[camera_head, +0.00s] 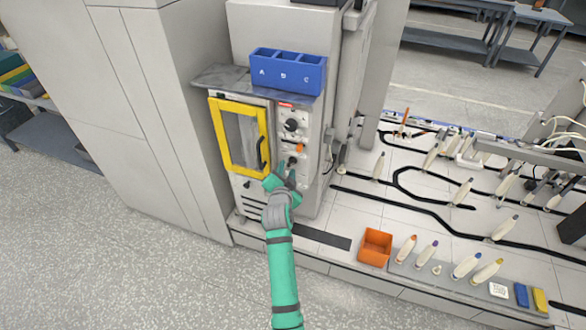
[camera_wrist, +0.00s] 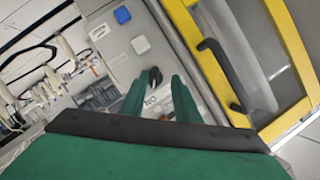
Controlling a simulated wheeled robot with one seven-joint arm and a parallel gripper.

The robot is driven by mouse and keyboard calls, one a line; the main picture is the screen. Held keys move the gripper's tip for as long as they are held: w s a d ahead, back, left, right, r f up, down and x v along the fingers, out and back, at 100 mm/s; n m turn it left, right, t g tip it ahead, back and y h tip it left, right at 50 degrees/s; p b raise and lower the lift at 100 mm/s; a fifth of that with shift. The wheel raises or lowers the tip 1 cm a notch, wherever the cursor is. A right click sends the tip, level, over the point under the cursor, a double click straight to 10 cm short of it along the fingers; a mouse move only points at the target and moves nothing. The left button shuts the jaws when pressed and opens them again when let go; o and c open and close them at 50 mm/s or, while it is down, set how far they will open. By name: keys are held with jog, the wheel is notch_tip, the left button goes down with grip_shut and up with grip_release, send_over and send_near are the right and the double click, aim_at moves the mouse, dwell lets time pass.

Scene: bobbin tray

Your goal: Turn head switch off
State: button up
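A small black switch knob (camera_wrist: 155,75) shows in the wrist view on the machine's grey control panel (camera_wrist: 125,70). Its label is too small to read. My gripper (camera_wrist: 158,86) is open, with its two green fingers on either side of the knob; I cannot tell whether they touch it. In the head view my gripper (camera_head: 286,173) is at the lower part of the panel (camera_head: 283,135), just below a black knob (camera_head: 292,161). A larger black knob (camera_head: 291,125) and an orange one (camera_head: 299,148) sit higher up. My gripper partly hides the lower panel.
A yellow-framed door (camera_head: 216,135) with a black handle (camera_wrist: 222,70) is beside the panel, close to my gripper. A blue bin (camera_head: 288,85) stands above. An orange box (camera_head: 375,247) and several bobbins lie right on the white deck.

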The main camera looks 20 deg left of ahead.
aim_at(291, 165)
jog(key=shift+w+d+f, duration=0.2)
jog(key=shift+w, duration=0.55)
jog(key=shift+w+d+f, duration=0.15)
jog(key=shift+w+f, duration=0.05)
jog(key=shift+w, duration=0.5)
